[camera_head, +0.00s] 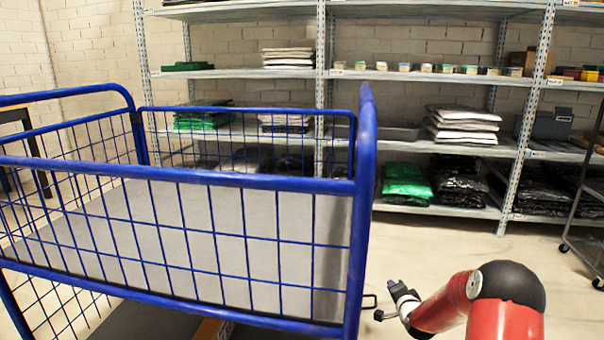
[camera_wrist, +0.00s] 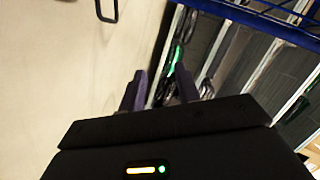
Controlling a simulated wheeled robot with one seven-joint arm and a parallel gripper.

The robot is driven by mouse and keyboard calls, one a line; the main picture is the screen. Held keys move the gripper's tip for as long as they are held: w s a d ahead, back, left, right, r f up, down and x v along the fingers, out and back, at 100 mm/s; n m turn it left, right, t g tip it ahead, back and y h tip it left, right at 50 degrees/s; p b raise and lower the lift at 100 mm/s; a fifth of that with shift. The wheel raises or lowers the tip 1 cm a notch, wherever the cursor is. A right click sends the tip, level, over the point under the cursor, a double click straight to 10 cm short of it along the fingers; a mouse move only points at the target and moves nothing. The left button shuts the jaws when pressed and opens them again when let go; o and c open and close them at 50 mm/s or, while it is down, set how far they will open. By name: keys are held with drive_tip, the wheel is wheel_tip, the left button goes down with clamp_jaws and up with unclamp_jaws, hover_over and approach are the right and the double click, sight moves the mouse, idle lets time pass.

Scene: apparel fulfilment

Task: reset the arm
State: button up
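My red arm reaches in from the lower right in the head view, and my gripper (camera_head: 398,292) is small there, just right of the blue cart's near right corner. In the wrist view the two purple fingers of my gripper (camera_wrist: 162,85) stand apart with a gap between them. Nothing shows between them, only the floor and shelving beyond. I see no contact between my gripper and the cart.
A blue wire-mesh cart (camera_head: 190,179) with grey panels fills the left and middle. Shelving (camera_head: 420,76) along the back wall holds folded white stacks (camera_head: 462,126), green bags (camera_head: 405,182), black bags and small boxes. Clear floor (camera_head: 440,240) lies between cart and shelves. A wheeled rack stands far right.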

drive_tip(key=s+a+r+n+g+h+p, duration=0.15)
drive_tip(key=s+a+r+n, duration=0.25)
drive_tip(key=s+r, duration=0.65)
drive_tip(key=s+a+r+n+g+p, duration=0.3)
drive_tip(key=s+r, duration=0.5)
drive_tip(key=r, duration=0.6)
drive_tip(key=s+a+r+n+g+p, duration=0.1)
drive_tip(key=s+a+r+n+g, duration=0.1)
drive_tip(key=s, duration=1.1)
drive_tip(key=s+a+r+n+g+y+p, duration=0.1)
drive_tip(key=s+a+r+n, duration=0.2)
drive_tip(key=s, duration=1.1)
drive_tip(key=shift+s+a+r+n+g, duration=0.3)
drive_tip(key=shift+a+r+g, duration=0.1)
drive_tip(key=shift+a, duration=0.25)
